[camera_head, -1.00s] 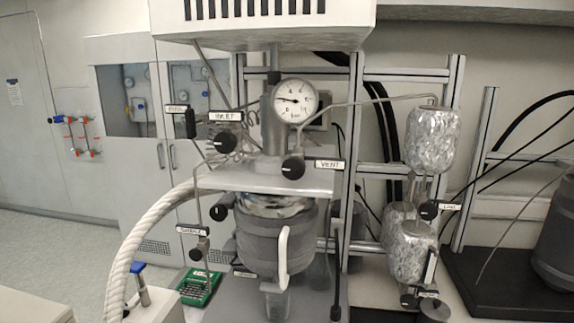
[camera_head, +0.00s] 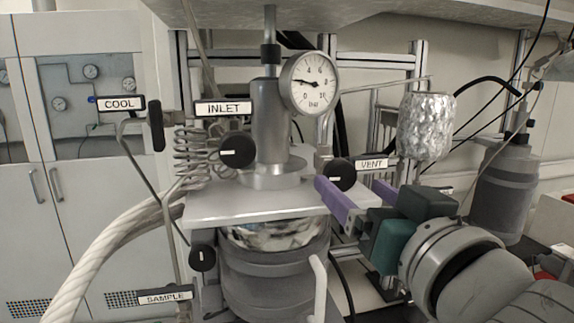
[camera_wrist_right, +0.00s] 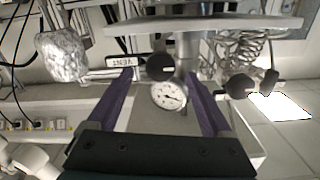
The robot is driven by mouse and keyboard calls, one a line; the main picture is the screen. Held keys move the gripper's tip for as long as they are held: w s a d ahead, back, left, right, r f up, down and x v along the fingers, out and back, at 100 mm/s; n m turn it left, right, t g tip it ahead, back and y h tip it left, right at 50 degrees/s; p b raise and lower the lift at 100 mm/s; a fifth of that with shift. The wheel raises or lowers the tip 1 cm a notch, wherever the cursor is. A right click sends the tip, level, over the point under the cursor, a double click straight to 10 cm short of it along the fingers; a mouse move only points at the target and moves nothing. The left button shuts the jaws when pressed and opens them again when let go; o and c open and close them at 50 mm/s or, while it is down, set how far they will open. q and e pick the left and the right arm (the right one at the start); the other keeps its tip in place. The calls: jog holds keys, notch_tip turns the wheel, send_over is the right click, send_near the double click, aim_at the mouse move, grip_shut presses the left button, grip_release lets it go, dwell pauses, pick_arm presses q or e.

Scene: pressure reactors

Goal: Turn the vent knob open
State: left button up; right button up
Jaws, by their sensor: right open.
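The vent knob (camera_head: 341,175) is a round black knob with a small white mark, just left of the VENT label (camera_head: 371,164). It sits on the right side of the reactor head, below the pressure gauge (camera_head: 309,82). My right gripper (camera_head: 347,186) reaches in from the right with its purple fingers open, one on each side of the knob. In the right wrist view the vent knob (camera_wrist_right: 160,67) lies between the two fingertips (camera_wrist_right: 161,75). I cannot tell if the fingers touch it or how deep it sits between them. My left gripper is out of view.
The black inlet knob (camera_head: 237,151), the cool valve (camera_head: 156,125) and the sample label (camera_head: 165,296) are to the left. The metal reactor plate (camera_head: 240,205) is close below the fingers. A foil-wrapped vessel (camera_head: 425,125) hangs above my right wrist.

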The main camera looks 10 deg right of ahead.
aim_at(342, 179)
jog(key=shift+w+a+p, duration=0.1)
jog(key=shift+w+p, duration=0.3)
jog(key=shift+w, duration=2.25)
grip_shut()
